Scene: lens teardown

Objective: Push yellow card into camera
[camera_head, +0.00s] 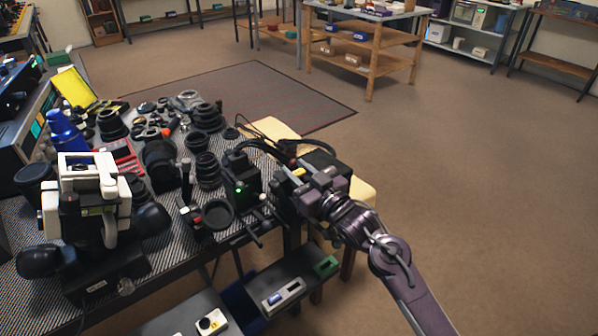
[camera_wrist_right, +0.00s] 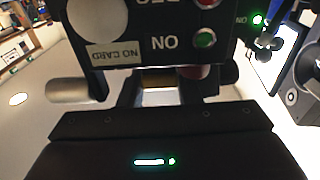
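The camera is a black box (camera_head: 241,186) with a small green light, at the right part of the bench in the head view. In the right wrist view, a black housing (camera_wrist_right: 150,62) with a "NO CARD" label and a green button fills the top middle. A dull yellow-brown patch (camera_wrist_right: 158,97) shows below it, possibly the yellow card; most of it is hidden. My right gripper (camera_head: 273,192) is close to the camera's right side. Whether its fingers grip anything, or touch the card, I cannot tell.
Several black lenses (camera_head: 207,168) crowd the bench around a white-and-black device (camera_head: 88,200). A blue bottle (camera_head: 66,132) stands at the left. A lower shelf (camera_head: 262,283) holds small boxes. Open floor lies to the right.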

